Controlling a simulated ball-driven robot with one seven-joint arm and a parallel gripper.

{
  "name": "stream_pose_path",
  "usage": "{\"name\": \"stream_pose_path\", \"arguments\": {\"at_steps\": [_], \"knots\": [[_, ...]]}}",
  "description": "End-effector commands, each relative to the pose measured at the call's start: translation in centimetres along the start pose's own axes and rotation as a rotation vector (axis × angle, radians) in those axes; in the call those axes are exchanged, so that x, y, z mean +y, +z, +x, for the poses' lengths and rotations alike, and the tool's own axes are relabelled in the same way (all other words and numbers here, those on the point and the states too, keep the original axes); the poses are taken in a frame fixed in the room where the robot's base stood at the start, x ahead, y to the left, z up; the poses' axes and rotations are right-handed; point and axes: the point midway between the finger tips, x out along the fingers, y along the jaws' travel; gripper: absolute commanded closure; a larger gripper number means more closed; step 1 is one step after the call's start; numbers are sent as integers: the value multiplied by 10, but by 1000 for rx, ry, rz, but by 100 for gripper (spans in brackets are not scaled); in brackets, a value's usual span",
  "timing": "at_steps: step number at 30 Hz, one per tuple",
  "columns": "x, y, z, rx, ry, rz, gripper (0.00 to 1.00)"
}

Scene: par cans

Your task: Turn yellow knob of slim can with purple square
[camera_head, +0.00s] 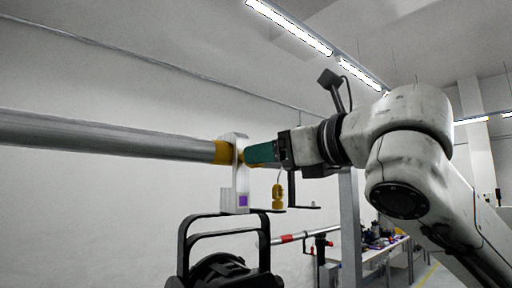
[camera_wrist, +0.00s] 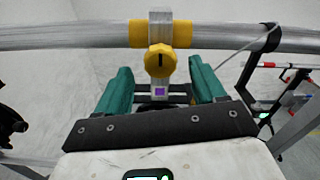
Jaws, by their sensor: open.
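The yellow knob (camera_wrist: 160,61) shows in the wrist view on the front of a pale clamp (camera_wrist: 159,17), with a dark slot in its face. The purple square (camera_wrist: 159,91) is just below it; in the head view the purple square (camera_head: 243,200) is low on the clamp (camera_head: 240,174). The black can (camera_head: 222,268) hangs below by its yoke. My gripper (camera_wrist: 160,68) is open, its green fingers left and right of the knob and apart from it. In the head view my gripper (camera_head: 251,154) is right beside the clamp and hides the knob.
A thick metal pipe (camera_head: 100,134) runs across at clamp height, with a yellow band (camera_head: 223,152) by the clamp. A small yellow piece (camera_head: 278,196) hangs below my fingers. A red-and-white bar (camera_head: 290,238) and a cluttered table (camera_head: 385,245) are farther back.

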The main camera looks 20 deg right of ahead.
Motion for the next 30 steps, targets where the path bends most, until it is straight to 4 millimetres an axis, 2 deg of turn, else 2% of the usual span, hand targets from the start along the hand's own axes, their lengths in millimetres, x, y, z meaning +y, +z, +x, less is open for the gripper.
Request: {"name": "stream_pose_path", "arguments": {"at_steps": [3, 9, 21, 30], "knots": [[0, 2, 21, 1, 2, 3, 31], [0, 1, 42, 0, 0, 3, 31], [0, 0, 47, -1, -1, 1, 32], [0, 0, 47, -1, -1, 1, 60]]}}
